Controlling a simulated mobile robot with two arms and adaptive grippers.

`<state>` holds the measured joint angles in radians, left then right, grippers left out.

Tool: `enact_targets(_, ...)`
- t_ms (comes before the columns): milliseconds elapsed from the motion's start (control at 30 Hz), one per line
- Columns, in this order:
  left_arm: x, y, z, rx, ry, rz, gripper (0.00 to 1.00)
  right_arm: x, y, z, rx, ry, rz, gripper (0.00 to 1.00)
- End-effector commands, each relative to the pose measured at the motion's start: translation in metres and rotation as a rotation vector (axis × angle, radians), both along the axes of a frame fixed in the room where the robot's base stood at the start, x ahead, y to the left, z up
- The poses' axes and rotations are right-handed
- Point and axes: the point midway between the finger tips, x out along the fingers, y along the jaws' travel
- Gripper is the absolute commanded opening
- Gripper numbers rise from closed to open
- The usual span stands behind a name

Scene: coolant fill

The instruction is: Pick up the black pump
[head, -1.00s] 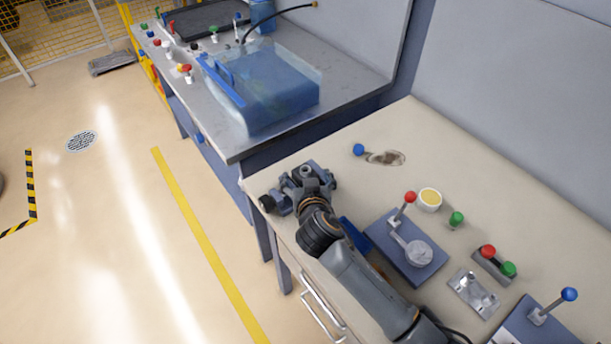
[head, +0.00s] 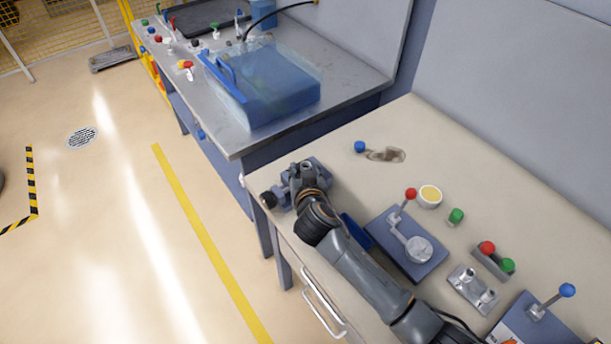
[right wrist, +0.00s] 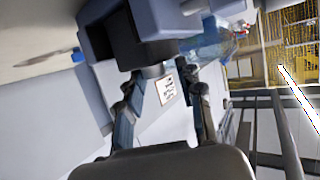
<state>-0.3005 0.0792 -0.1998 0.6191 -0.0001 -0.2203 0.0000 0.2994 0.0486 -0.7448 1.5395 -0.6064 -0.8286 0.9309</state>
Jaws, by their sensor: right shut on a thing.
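The black pump shows in the right wrist view (right wrist: 150,45) as a dark block on a blue-grey body, with a short silver stub below. In the head view the pump (head: 281,195) is at the bench's near left corner, partly hidden by my gripper. A black round end sticks out to its left. My right gripper (head: 302,172) is over it and shut on it. In the right wrist view the two fingers (right wrist: 168,88) stand on either side of its lower part. I cannot tell whether the pump touches the bench. My left gripper is not in view.
On the beige bench (head: 385,125) to the right are a blue plate with a red-knobbed lever (head: 412,245), a yellow-filled cup (head: 429,196), and red and green knobs (head: 493,257). A clear blue tank (head: 270,90) stands on the far metal bench. The bench's back middle is mostly clear.

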Motion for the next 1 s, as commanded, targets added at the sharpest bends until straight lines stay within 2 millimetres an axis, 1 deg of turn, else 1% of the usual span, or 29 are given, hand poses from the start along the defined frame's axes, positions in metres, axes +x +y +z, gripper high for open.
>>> enact_targets(33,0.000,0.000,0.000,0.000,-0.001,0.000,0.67,0.001,-0.006,-0.005,-0.010,0.009,-0.011,0.00)
enact_targets(267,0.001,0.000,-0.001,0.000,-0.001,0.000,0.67,0.000,-0.007,-0.006,-0.011,0.012,-0.013,0.00)
enact_targets(367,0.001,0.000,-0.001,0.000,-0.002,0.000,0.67,0.000,-0.007,-0.001,-0.010,0.011,-0.015,0.00)
enact_targets(467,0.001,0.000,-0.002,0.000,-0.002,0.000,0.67,0.001,-0.007,0.009,-0.008,0.009,-0.014,0.00)
enact_targets(567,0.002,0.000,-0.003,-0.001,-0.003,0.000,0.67,0.001,-0.006,0.026,-0.007,0.005,-0.013,0.00)
enact_targets(667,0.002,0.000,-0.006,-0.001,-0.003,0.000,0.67,0.002,-0.006,0.048,-0.004,0.001,-0.012,0.00)
enact_targets(767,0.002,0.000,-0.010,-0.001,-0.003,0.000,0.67,0.002,-0.004,0.076,-0.002,-0.002,-0.011,0.00)
enact_targets(867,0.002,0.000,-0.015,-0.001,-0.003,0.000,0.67,0.001,-0.003,0.109,0.001,-0.005,-0.009,0.00)
enact_targets(900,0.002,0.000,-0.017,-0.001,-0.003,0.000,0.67,0.001,-0.003,0.124,0.002,-0.006,-0.008,0.00)
enact_targets(967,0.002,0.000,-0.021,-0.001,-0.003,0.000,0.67,0.000,-0.003,0.145,0.002,-0.006,-0.006,0.00)
enact_targets(1000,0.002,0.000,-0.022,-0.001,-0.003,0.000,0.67,0.001,-0.002,0.159,0.001,-0.005,-0.007,0.00)
